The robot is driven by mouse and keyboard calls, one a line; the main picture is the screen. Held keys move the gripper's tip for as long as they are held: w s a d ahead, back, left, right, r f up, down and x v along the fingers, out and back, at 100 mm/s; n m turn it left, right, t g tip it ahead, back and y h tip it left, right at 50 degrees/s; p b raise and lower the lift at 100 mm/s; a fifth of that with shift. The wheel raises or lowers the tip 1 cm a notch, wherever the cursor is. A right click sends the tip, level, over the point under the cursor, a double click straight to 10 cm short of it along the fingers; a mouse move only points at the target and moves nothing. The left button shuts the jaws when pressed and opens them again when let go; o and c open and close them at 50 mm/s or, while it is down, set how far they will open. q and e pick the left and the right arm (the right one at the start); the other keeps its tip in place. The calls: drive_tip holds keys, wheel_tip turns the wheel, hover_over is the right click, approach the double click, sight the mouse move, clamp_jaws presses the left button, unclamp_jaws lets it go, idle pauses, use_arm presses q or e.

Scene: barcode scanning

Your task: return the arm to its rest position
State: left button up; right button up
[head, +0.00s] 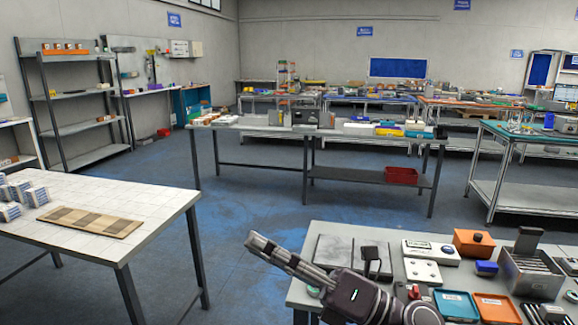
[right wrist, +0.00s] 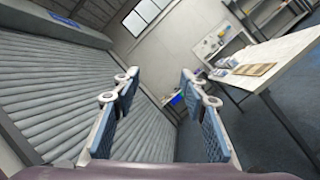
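My right gripper (head: 262,247) reaches up and to the left from the bottom of the head view, at the left edge of the front right table. Its fingers look close together from this side. In the right wrist view the two blue-padded fingers of my right gripper (right wrist: 160,85) stand apart with nothing between them. My left gripper is in neither view.
The cluttered front right table (head: 332,228) holds an orange box (head: 473,242), a blue tray (head: 455,305) and an orange tray (head: 497,309). A white table (head: 150,190) at left bears a checkered board (head: 92,222) and several small boxes. Blue floor (head: 245,235) lies clear between them.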

drive_tip(key=w+d+f+m+t+h, duration=0.35)
drive_tip(key=d+m+t+h, duration=0.3)
drive_tip(key=m, duration=0.55)
drive_tip(key=w+d+f+m+t+h, duration=0.35)
drive_tip(key=d+m+t+h, duration=0.3)
drive_tip(key=m, duration=0.45)
drive_tip(key=s+d+f+m+g+h, duration=0.25)
drive_tip(key=d+f+m+h, duration=0.2)
drive_tip(key=f, duration=0.35)
drive_tip(key=s+d+f+m+g+h, duration=0.25)
drive_tip(key=d+f+m, duration=0.25)
drive_tip(key=f, duration=0.3)
drive_tip(key=s+d+f+m+g, duration=0.1)
drive_tip(key=s+f+m+g, duration=0.2)
drive_tip(key=s+f+g, duration=0.55)
drive_tip(key=s+d+f+m+g, duration=0.1)
drive_tip(key=s+f+m+g, duration=0.2)
drive_tip(key=s+f, duration=1)
drive_tip(key=s+f+g, duration=0.1)
drive_tip(key=s+f, duration=0.2)
drive_tip(key=f, duration=0.9)
drive_tip(key=s+f+g, duration=0.1)
drive_tip(key=s+f, duration=0.2)
drive_tip(key=f, duration=0.8)
drive_tip(key=s+d+f+g, duration=0.1)
drive_tip(key=s+d+f, duration=0.1)
drive_tip(key=s+f, duration=1.5)
drive_tip(key=shift+s+d+n+h, duration=0.15)
drive_tip(key=shift+d+n+h, duration=0.15)
drive_tip(key=shift+d+n, duration=0.1)
